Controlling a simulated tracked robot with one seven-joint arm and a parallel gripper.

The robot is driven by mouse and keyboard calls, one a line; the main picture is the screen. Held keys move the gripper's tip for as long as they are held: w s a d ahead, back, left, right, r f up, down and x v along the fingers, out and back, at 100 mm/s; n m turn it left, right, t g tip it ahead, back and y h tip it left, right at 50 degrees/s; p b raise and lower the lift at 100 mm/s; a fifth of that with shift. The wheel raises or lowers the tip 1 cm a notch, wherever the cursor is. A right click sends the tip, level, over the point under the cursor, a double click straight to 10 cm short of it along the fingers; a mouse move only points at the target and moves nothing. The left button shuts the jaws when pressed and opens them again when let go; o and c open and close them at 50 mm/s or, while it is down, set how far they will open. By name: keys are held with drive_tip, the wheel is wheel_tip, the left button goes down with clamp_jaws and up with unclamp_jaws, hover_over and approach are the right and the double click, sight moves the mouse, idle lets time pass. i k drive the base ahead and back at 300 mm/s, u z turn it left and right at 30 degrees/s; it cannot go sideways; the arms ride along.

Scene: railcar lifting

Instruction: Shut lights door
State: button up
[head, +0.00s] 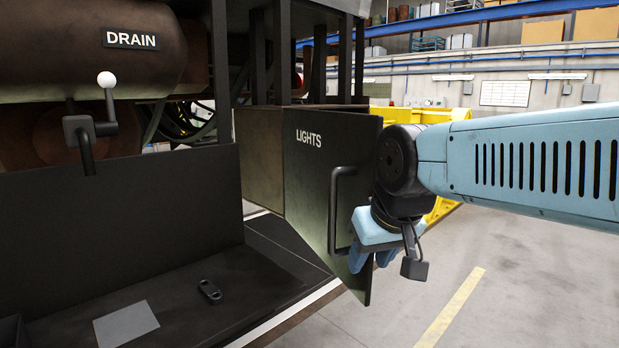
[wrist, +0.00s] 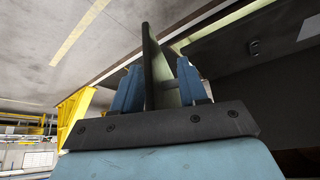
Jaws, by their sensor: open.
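The dark lights door (head: 308,175), marked LIGHTS, stands swung out from the side of the railcar. A black bar handle (head: 334,212) is upright on its face near the free edge. My gripper (head: 370,262) is at the door's lower free edge, just right of the handle. In the wrist view the door (wrist: 149,60) shows edge-on between the two blue fingers of my gripper (wrist: 157,85). The fingers are apart, one on each side of the panel, with gaps visible. The head view partly hides the fingers behind the door edge.
A brown tank marked DRAIN (head: 130,40) with a white-knobbed lever (head: 107,80) is at the upper left. A small dark link-shaped part (head: 209,291) and a grey plate (head: 126,323) lie on the railcar's ledge. Yellow equipment (head: 425,120) stands behind. The floor at right is clear.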

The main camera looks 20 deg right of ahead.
sight(330, 172)
drive_tip(key=z, duration=0.15)
drive_tip(key=k, duration=0.45)
drive_tip(key=u, duration=0.6)
drive_tip(key=k, duration=1.35)
drive_tip(key=z, duration=0.7)
drive_tip(key=i, duration=1)
drive_tip(key=u, duration=0.05)
